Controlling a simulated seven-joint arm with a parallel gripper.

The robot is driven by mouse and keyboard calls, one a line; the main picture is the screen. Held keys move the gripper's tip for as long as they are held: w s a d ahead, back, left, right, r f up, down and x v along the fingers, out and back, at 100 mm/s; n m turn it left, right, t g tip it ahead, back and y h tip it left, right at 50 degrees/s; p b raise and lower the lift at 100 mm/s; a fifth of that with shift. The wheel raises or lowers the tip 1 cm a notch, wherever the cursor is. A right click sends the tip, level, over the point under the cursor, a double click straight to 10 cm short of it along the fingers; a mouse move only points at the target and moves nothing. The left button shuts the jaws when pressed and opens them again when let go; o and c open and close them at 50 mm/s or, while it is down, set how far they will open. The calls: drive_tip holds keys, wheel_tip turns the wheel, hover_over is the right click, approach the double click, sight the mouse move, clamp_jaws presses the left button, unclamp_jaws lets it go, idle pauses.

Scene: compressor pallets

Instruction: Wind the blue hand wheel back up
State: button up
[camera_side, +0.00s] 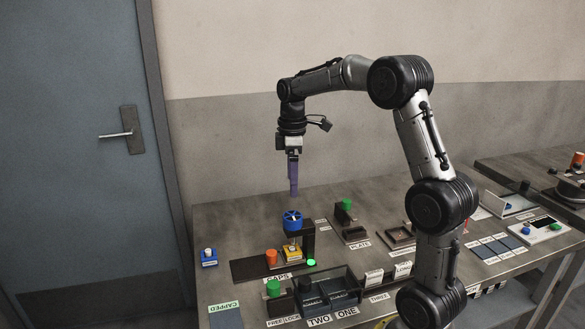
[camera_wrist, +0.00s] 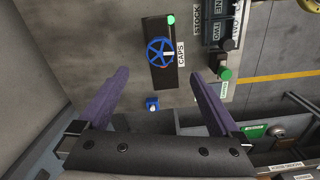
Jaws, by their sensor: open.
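The blue hand wheel (camera_side: 292,220) sits on top of a small dark press stand on the table. A yellow piece (camera_side: 292,252) is under the wheel, on the stand's dark base plate (camera_side: 247,270). The wrist view shows the wheel (camera_wrist: 158,53) from above, beside a CAPS label. My gripper (camera_side: 293,192) points down above the wheel, with a gap between them. In the wrist view its two purple fingers (camera_wrist: 158,74) are spread wide with nothing between them.
An orange knob (camera_side: 271,258) and a lit green lamp (camera_side: 311,263) are beside the press. A small blue box with a white button (camera_side: 208,257) stands to the left. Bins marked TWO and ONE (camera_side: 330,290) are in front. A PLATE fixture (camera_side: 347,218) is to the right.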

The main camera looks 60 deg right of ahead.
drive_tip(key=shift+r, duration=1.55)
drive_tip(key=s+a+r+n+t, duration=0.1)
drive_tip(key=s+a+r+t, duration=0.1)
drive_tip(key=s+a+r, duration=0.4)
drive_tip(key=s+a+r+t, duration=0.1)
drive_tip(key=s+a+r, duration=0.15)
drive_tip(key=a, duration=0.65)
drive_tip(key=s+a+f+m+t, duration=0.1)
drive_tip(key=s+a+f+m, duration=0.1)
drive_tip(key=s+f, duration=0.3)
drive_tip(key=s+a+f+m+t, duration=0.1)
drive_tip(key=s+a+f+m, duration=0.1)
drive_tip(key=s+f+m, duration=0.3)
drive_tip(key=shift+s+a+t, duration=0.3)
drive_tip(key=shift+s+a, duration=0.1)
drive_tip(key=shift+s, duration=0.55)
drive_tip(key=shift+r, duration=0.1)
